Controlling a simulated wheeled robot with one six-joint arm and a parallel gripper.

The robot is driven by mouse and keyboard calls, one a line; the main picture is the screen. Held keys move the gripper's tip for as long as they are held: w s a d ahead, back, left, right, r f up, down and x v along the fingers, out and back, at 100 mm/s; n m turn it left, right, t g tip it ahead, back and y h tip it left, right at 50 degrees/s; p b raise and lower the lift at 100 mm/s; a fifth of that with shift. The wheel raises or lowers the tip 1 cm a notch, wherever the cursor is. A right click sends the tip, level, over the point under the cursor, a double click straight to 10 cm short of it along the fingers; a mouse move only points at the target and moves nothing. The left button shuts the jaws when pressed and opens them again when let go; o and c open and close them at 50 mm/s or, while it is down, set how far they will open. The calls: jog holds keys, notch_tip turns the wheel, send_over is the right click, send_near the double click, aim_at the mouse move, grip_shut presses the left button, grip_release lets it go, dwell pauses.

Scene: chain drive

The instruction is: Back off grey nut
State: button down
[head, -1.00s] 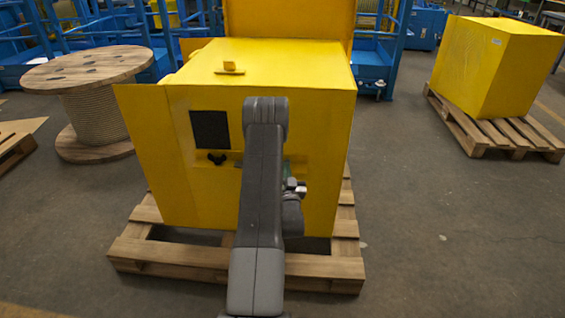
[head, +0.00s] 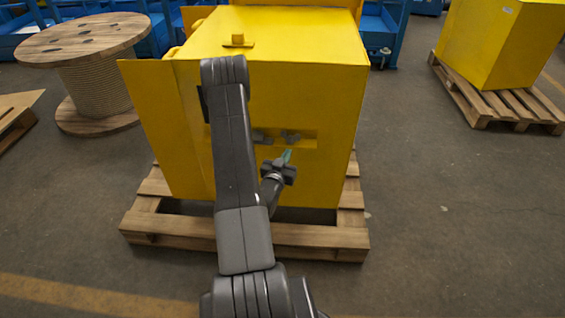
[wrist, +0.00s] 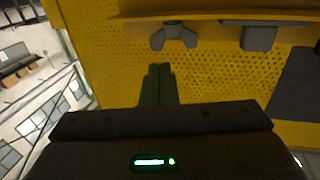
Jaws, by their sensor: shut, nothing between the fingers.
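A grey wing-shaped nut (wrist: 173,37) sits by a ledge on the yellow machine's perforated face in the wrist view. It also shows small in the head view (head: 291,136). A grey block (wrist: 258,38) is to its right in the wrist view, and to the nut's left in the head view (head: 260,137). My gripper (head: 286,157) is close in front of the yellow machine (head: 330,90), just below the nut in the head view. Its greenish fingers (wrist: 158,84) are shut and empty, pointing toward the face, apart from the nut.
A yellow ledge (wrist: 220,14) runs along the nut and block. A dark panel (wrist: 300,85) is at the wrist view's right. The machine stands on a wooden pallet (head: 310,236). A cable drum (head: 85,45) stands left, another yellow box on a pallet right. The floor between is clear.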

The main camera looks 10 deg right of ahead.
aim_at(297, 137)
jog(key=x, duration=0.7)
jog(key=shift+w+d, duration=0.15)
jog(key=shift+w, duration=0.1)
jog(key=b, duration=0.3)
jog(key=shift+w+d+f, duration=0.25)
jog(key=shift+w+d, duration=0.05)
jog(key=shift+d, duration=0.05)
jog(key=shift+d+n+t+y+b, duration=0.25)
jog(key=shift+n+t+y+b, duration=0.2)
jog(key=shift+y+b, duration=0.4)
jog(key=shift+w+r+b, duration=0.15)
jog(key=shift+b, duration=0.7)
jog(key=shift+d+r, duration=0.1)
jog(key=shift+r, duration=0.05)
jog(key=shift+b, duration=0.3)
